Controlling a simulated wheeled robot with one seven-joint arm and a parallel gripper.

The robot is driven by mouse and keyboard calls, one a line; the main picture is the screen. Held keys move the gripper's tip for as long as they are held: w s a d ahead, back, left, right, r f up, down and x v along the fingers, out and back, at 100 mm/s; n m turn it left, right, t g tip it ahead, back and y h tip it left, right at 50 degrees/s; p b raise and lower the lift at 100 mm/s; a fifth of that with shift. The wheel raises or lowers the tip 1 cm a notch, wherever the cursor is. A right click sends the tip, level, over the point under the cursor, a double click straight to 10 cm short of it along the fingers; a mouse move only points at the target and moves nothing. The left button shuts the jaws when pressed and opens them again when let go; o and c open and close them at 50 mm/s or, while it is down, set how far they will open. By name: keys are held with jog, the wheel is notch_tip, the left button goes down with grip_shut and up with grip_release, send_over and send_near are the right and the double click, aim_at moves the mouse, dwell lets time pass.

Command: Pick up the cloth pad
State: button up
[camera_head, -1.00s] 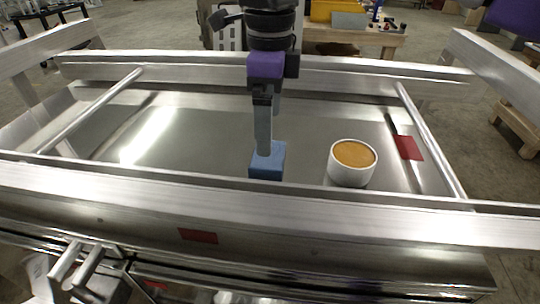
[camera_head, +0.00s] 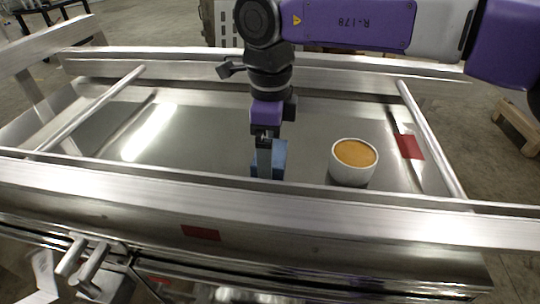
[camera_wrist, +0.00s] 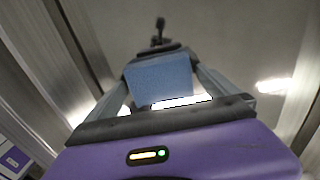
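The cloth pad, as I take it, is a small blue block (camera_head: 279,158) on the shiny metal floor of the trailer bed, left of a white bowl. My gripper (camera_head: 265,168) points straight down at it, with a grey finger in front of part of its face. In the wrist view the pad (camera_wrist: 160,78) lies between the two fingertips (camera_wrist: 160,68), one on each side. The fingertips are very close to its sides. I cannot tell whether they press on it. The pad appears to rest on the floor.
A white bowl (camera_head: 350,175) with an orange-brown filling stands close to the right of the pad. Metal rails (camera_head: 270,207) border the bed at front and back, with a round bar (camera_head: 430,135) on the right and another (camera_head: 95,108) on the left. The floor left of the pad is clear.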

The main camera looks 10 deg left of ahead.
jog(key=c, duration=1)
jog(key=shift+c, duration=0.2)
notch_tip(320, 180, up, 20)
jog(key=o, duration=0.5)
jog(key=c, duration=0.4)
